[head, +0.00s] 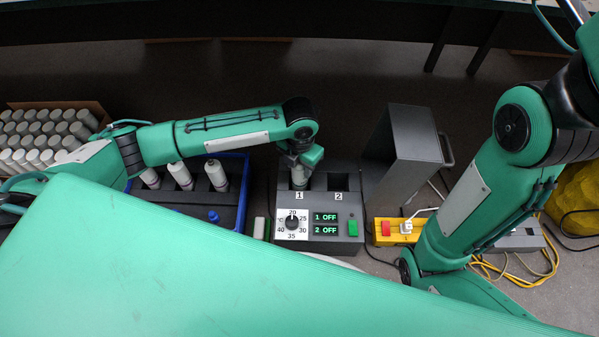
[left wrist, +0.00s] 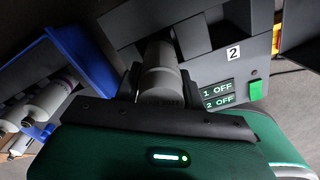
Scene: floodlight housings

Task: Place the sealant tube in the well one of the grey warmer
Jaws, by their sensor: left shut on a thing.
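The grey warmer (head: 347,200) stands mid-scene, wells marked 1 and 2 at its top; its panel also shows in the left wrist view (left wrist: 240,72). My left gripper (head: 299,160) is over well one, shut on the pale grey sealant tube (head: 298,177). In the left wrist view the tube (left wrist: 160,72) sits between the two dark fingers. Its lower end is at well one; I cannot tell how deep it is. Well two (head: 339,182) looks empty. My right gripper is not in view; only its arm shows at right.
A blue crate (head: 243,186) with several white tubes stands left of the warmer. A box of many pale tubes (head: 45,135) is far left. A dark grey open-fronted housing (head: 408,150) stands right of the warmer. A yellow power strip (head: 393,231) and cables lie right.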

